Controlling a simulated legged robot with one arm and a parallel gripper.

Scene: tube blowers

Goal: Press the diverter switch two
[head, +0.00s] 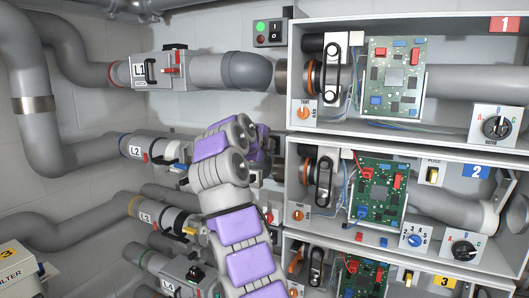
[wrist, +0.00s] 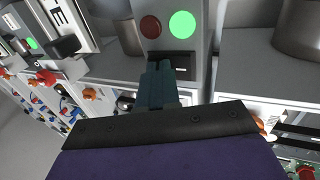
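The pipe unit labelled L2 (head: 135,151) is left of my raised arm in the head view, with a dark handle on it. My arm covers the area just right of it. My gripper (wrist: 160,72) shows in the wrist view as narrow teal fingers held together, with nothing seen between them. The fingertips are in front of a dark switch slot (wrist: 172,60) on a grey panel (wrist: 192,42) and overlap its lower left part. I cannot tell whether they touch it. A dark red light and a lit green light are above the slot. No number shows on this panel.
Shelf box 2 (head: 476,171), with a circuit board and dials, is right of my arm. Unit L1 (head: 145,71) is above and L3 (head: 147,217) below. Another panel with a green light (wrist: 31,43) is at the left in the wrist view. Grey pipes run along the wall.

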